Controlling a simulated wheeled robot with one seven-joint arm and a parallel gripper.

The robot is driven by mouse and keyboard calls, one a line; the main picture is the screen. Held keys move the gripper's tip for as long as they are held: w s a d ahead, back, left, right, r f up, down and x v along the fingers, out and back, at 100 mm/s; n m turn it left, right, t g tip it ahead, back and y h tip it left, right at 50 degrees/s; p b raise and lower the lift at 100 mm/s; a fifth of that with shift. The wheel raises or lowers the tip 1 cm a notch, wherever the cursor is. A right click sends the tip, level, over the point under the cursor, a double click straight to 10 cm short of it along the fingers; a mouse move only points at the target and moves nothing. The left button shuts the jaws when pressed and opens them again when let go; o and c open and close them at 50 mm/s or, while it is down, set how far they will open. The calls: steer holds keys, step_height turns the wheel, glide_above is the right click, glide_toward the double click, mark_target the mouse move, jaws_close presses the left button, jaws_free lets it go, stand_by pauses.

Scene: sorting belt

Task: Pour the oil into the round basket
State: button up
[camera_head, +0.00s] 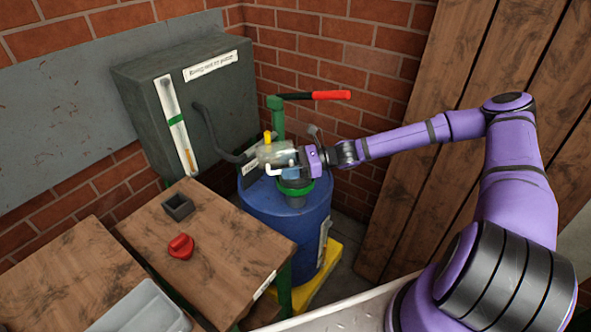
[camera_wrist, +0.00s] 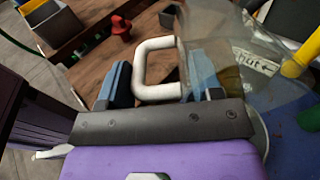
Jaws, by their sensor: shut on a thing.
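My gripper (camera_head: 291,172) is shut on the white handle of a clear jug (camera_head: 275,154), above the blue drum (camera_head: 262,222). In the wrist view, the handle (camera_wrist: 156,68) sits between my two blue fingers (camera_wrist: 160,82), and the clear jug body (camera_wrist: 228,50) is to their right. The jug looks tilted in the head view. A yellowish tint shows in it, but I cannot tell how much oil it holds. A round basket (camera_head: 294,194) with a green rim sits on the drum, just below my gripper. Its inside is hidden, and no stream is visible.
A green pump with a red-tipped lever (camera_head: 331,95) rises behind the jug. A grey cabinet (camera_head: 185,100) with a black hose stands left. A wooden table (camera_head: 225,245) holds a red knob-like piece (camera_head: 181,247) and a small dark box (camera_head: 178,207). A grey tray (camera_head: 145,312) is at front left.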

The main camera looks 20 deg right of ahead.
steer(key=shift+a+r+y, duration=0.1)
steer(key=shift+a+y, duration=0.15)
steer(key=shift+y, duration=0.15)
stand_by(0.7)
steer(key=shift+s+d+r+t+y+b, duration=0.1)
steer(key=shift+d+r+t+y+b, duration=0.15)
steer(key=shift+y+b, duration=0.35)
steer(key=shift+d+r+t+y+b, duration=0.1)
steer(key=shift+d+y+b, duration=0.3)
steer(key=shift+y, duration=0.4)
stand_by(0.9)
steer(key=shift+s+d+r+y, duration=0.1)
steer(key=shift+d+r+y, duration=0.1)
steer(key=shift+r+y, duration=0.3)
steer(key=shift+d+r+y, duration=0.2)
steer(key=shift+r+y, duration=0.1)
steer(key=shift+y, duration=0.3)
steer(key=shift+s+d+r+t+y+b, duration=0.1)
steer(key=shift+d+r+t+y+b, duration=0.2)
steer(key=shift+y, duration=0.4)
steer(key=shift+d+r+t+y+b, duration=0.1)
steer(key=shift+d+r+y, duration=0.25)
steer(key=shift+y, duration=0.35)
steer(key=shift+r, duration=0.1)
steer(key=shift+d+r+y, duration=0.15)
steer(key=shift+y, duration=0.25)
steer(key=shift+b, duration=0.55)
